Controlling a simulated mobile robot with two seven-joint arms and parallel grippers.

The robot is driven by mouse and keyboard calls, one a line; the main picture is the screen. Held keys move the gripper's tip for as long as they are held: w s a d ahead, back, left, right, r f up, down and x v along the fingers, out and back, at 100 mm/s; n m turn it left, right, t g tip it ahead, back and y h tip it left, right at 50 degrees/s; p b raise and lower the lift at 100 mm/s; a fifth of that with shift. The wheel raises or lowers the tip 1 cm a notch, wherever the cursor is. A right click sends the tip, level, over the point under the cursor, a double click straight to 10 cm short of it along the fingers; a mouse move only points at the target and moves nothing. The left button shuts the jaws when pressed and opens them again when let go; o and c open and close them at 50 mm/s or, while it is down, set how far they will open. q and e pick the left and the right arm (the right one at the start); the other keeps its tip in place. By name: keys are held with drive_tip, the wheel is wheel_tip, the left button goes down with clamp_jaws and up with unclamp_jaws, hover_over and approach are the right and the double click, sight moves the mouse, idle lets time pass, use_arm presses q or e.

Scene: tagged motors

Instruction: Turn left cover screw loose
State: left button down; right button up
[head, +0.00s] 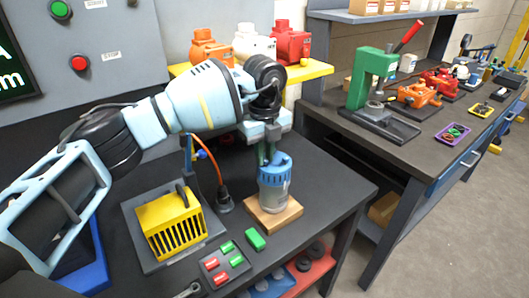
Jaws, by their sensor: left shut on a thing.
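My left gripper (270,152) points down from above at a small motor (273,193) with a grey body and a blue cover (275,172). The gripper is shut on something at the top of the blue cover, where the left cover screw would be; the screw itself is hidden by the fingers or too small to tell. The motor stands upright on a wooden block (262,219) on the dark bench. My right gripper is not in view.
A yellow slotted box (171,224) stands left of the motor. Red and green tags (223,262) lie in front, with a green piece (255,239) beside the block. A green press (374,78) stands on the bench at right.

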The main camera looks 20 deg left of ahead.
sight(265, 160)
use_arm(q)
drive_tip(key=n, duration=0.2)
drive_tip(key=f+n, duration=0.1)
drive_tip(key=n, duration=0.2)
drive_tip(key=shift+s, duration=0.1)
drive_tip(key=shift+n, duration=0.3)
idle(0.4)
drive_tip(key=c, duration=1.4)
unclamp_jaws()
drive_tip(key=shift+r, duration=0.25)
drive_tip(key=shift+r, duration=0.1)
drive_tip(key=shift+r, duration=3.75)
